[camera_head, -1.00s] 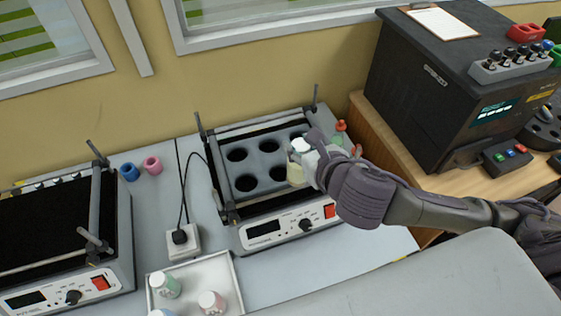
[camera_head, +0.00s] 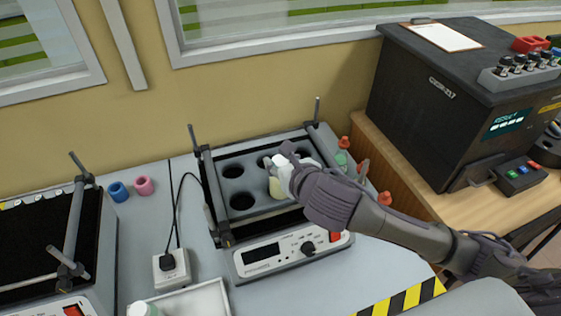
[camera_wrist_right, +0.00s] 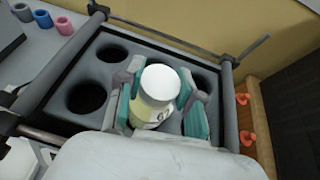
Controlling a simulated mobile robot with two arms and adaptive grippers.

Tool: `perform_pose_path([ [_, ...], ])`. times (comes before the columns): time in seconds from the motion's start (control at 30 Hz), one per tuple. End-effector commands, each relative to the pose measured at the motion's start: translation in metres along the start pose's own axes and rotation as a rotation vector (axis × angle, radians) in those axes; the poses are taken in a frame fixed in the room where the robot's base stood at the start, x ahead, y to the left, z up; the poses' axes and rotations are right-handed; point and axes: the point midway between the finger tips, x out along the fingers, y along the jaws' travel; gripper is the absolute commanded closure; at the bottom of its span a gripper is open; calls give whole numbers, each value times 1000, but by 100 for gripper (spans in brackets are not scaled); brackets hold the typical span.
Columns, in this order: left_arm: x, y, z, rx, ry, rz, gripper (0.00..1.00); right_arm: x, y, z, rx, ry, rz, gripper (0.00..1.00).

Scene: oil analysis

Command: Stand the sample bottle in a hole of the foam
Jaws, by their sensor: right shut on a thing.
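The sample bottle (camera_wrist_right: 158,97) has a white cap and a pale yellow body with a label. My right gripper (camera_head: 284,174) is shut on it, with one finger on each side in the right wrist view. The bottle (camera_head: 275,187) is upright or nearly so over the grey foam (camera_head: 252,183), which has several round dark holes and sits in a shaker. The bottle's bottom is hidden, so I cannot tell whether it is inside a hole. Empty holes show to the left of it. My left gripper is not in view.
A white tray (camera_head: 205,300) with a bottle (camera_head: 143,309) lies at the front. A second shaker (camera_head: 40,240) stands at left. Blue (camera_head: 118,191) and pink (camera_head: 144,185) rings lie between the shakers. Upright rods rise from the shaker's back corners. A black instrument (camera_head: 450,100) stands at right.

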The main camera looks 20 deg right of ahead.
Motion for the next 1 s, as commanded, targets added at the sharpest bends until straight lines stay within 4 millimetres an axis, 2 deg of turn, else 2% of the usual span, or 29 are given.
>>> perform_pose_path([
  [0.37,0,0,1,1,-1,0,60,2,0,-3,-1,-3,-1,100],
  [0.4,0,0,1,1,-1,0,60,2,0,-3,0,-2,0,59],
  [0.53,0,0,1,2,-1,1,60,2,0,-3,0,-2,0,38],
  [0.87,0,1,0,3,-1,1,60,1,0,-1,1,-3,0,38],
  [1.0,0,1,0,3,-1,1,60,-13,0,0,-1,-3,2,38],
])
